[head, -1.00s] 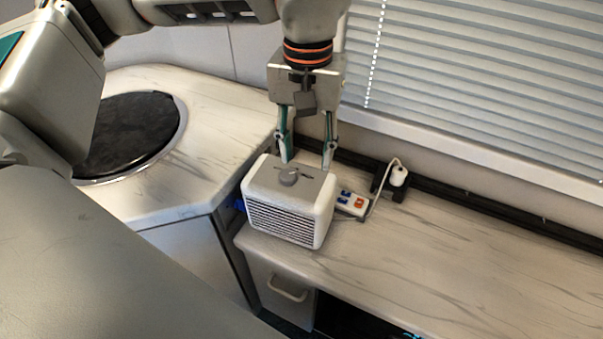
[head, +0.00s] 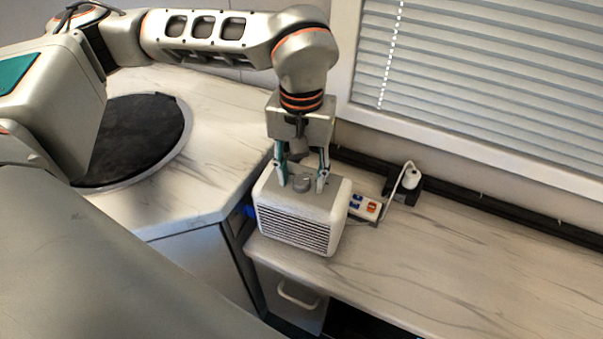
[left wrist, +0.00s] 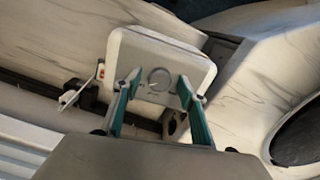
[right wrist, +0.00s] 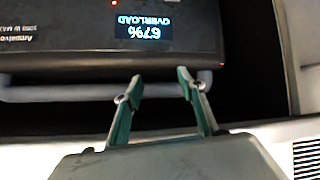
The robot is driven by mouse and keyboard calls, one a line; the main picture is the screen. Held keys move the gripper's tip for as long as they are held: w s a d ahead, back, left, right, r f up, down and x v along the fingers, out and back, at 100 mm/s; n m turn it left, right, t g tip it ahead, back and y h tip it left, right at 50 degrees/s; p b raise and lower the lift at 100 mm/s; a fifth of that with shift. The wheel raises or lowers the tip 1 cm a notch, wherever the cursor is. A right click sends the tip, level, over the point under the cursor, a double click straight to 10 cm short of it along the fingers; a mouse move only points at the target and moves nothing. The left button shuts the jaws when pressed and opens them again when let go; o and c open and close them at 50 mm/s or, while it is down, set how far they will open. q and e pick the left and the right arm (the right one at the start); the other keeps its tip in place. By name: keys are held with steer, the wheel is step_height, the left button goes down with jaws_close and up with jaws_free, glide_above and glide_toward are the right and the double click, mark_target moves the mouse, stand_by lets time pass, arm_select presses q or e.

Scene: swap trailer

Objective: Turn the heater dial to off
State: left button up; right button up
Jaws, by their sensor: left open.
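The heater (head: 298,222) is a white box with a grilled front, standing on the counter's left end in the head view. Its round grey dial (head: 301,183) sits on the grey top panel. My left gripper (head: 302,184) points down over the top, open, with a finger on either side of the dial. In the left wrist view the dial (left wrist: 159,79) shows between the spread fingertips (left wrist: 160,88), apart from both. I cannot tell how far the fingertips are above the panel. My right gripper (right wrist: 158,88) is open and empty in the right wrist view, near a dark unit.
A power strip (head: 364,206) and a plugged-in white plug (head: 411,177) lie right of the heater. The counter (head: 450,255) is clear on the right.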

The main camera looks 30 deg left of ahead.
arm_select(q)
steer(key=c, duration=0.9)
steer(key=shift+c, duration=1)
